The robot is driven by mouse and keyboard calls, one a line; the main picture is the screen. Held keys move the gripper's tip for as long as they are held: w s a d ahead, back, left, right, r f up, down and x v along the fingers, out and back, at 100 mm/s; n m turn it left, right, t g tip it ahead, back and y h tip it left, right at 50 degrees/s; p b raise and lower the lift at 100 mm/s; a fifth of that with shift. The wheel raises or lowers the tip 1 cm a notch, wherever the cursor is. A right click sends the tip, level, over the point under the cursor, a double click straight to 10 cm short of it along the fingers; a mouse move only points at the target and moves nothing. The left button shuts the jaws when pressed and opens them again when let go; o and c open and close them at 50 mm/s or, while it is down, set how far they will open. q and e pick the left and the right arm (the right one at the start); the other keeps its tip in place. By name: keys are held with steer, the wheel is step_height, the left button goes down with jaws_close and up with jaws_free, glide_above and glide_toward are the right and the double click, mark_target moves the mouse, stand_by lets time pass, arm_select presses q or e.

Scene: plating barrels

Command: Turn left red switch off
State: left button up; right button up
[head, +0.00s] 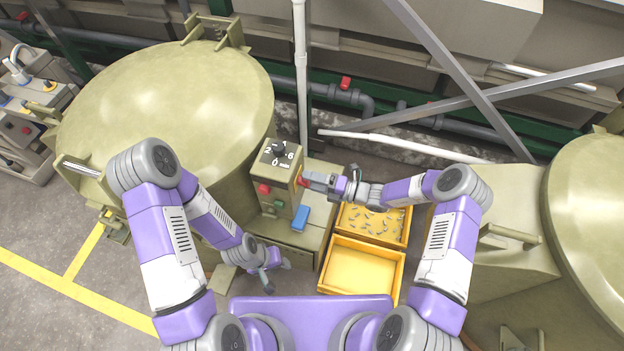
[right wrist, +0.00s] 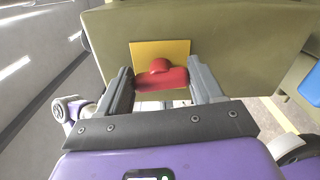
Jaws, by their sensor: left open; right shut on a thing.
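The red switch (right wrist: 162,75) sits on a yellow plate (right wrist: 176,52) on the side of the olive control box. In the head view only a bit of the red switch (head: 302,182) shows at the box's right side. My right gripper (head: 308,181) reaches it from the right. In the right wrist view its two fingers (right wrist: 163,84) are closed on both ends of the red handle, which lies crosswise between them. My left gripper (head: 275,270) hangs low and open in front of the box, holding nothing.
The control box (head: 283,163) has a black dial (head: 279,150) on top. A blue object (head: 300,217) lies beside it. A yellow bin (head: 345,219) with small metal parts and an empty yellow bin (head: 362,272) stand right. Large barrels (head: 165,95) (head: 595,215) flank the area.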

steer(key=shift+m, duration=0.7)
steer(key=shift+f, duration=0.1)
steer(key=o, duration=1.1)
steer(key=shift+c, duration=0.2)
steer(key=p+v, duration=0.1)
steer(key=v, duration=0.6)
steer(key=shift+d, duration=0.3)
steer(key=shift+s+a, duration=0.1)
steer(key=shift+s, duration=0.05)
